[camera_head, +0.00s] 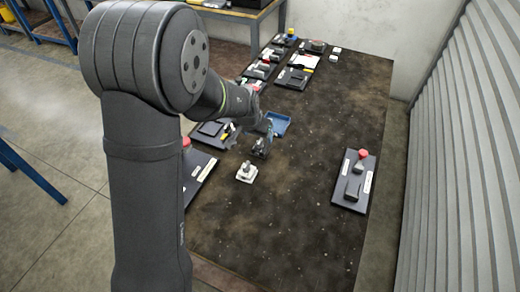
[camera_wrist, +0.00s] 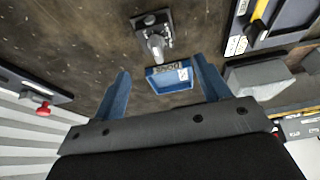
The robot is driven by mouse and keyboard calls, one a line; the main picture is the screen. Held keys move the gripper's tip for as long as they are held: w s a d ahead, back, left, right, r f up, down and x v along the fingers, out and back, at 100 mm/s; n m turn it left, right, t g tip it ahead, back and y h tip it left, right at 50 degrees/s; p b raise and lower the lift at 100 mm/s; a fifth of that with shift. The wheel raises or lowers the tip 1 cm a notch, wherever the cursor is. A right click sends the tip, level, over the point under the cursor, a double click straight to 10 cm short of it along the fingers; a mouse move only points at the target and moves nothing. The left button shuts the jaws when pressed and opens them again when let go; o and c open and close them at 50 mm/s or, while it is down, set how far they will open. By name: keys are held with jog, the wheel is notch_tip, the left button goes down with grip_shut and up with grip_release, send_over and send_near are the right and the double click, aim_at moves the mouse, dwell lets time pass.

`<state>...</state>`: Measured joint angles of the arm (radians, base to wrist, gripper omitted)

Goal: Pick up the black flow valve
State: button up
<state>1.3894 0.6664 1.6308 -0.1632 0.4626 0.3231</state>
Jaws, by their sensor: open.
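My gripper (camera_head: 262,148) is over the middle of the dark table. A small fitting with a pale base and a grey upright part (camera_head: 246,172) stands on the table just in front of my gripper. It appears beyond the fingertips in the wrist view (camera_wrist: 155,38), with a metallic cylinder on a dark plate. I cannot tell whether this is the black flow valve; no other piece clearly shows as it.
A blue tray (camera_head: 277,122) with a label lies behind my gripper; it also shows in the wrist view (camera_wrist: 169,83). A dark board with a red knob (camera_head: 354,181) lies at right. Boards with parts (camera_head: 213,133) line the left side. The table's middle right is clear.

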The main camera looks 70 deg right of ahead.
aim_at(260, 141)
jog(key=shift+x, duration=3.9)
jog(key=shift+s+a, duration=0.1)
jog(key=c, duration=1.1)
jog(key=shift+r, duration=0.1)
jog(key=shift+c, duration=0.2)
